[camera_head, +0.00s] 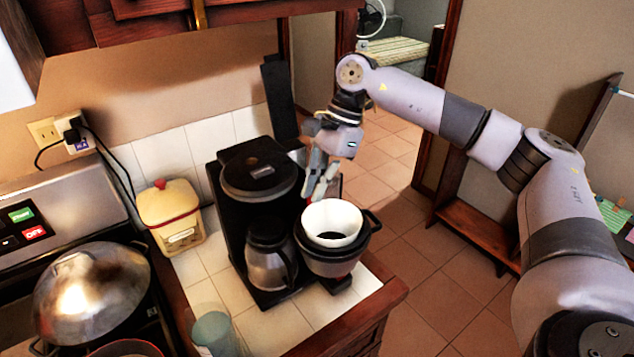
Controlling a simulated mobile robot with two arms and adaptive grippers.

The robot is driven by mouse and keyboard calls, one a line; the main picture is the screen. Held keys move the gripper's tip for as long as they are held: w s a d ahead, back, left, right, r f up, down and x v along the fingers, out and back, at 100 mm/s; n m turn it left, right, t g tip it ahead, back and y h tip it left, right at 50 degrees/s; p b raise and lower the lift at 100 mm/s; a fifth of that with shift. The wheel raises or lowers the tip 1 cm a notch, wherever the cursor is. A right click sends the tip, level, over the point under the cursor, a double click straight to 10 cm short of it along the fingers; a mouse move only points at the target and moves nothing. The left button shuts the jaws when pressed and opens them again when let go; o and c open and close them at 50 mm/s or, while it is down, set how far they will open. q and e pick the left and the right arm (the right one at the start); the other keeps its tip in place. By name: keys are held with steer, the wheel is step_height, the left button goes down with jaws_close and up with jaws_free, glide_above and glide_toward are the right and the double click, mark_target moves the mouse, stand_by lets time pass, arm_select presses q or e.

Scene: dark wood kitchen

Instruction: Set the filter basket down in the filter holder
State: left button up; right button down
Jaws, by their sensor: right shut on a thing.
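The white filter basket (332,219) is a round open cup with a dark inside bottom. It sits upright at the mouth of the dark filter holder (325,266), with its white rim standing above the holder's rim. Whether it rests on the holder's bottom cannot be seen. My right gripper (320,192) points down at the basket's far left rim and is shut on that rim. The fingertips partly overlap the edge. My left gripper is not in view.
The black coffee maker (258,172) with a steel carafe (270,262) stands just left of the holder. A yellow canister (171,214), a clear cup (213,332) and a lidded pot (92,290) are further left. The wooden counter edge (388,300) lies close on the right.

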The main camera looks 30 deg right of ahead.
steer(key=shift+f+b, duration=0.35)
steer(key=c, duration=2.1)
jaws_free()
steer(key=shift+o, duration=0.2)
steer(key=shift+r+p, duration=0.35)
steer(key=shift+d+r, duration=0.15)
steer(key=shift+r, duration=0.1)
steer(key=b+v, duration=0.3)
steer(key=v, duration=0.8)
steer(key=shift+r, duration=0.25)
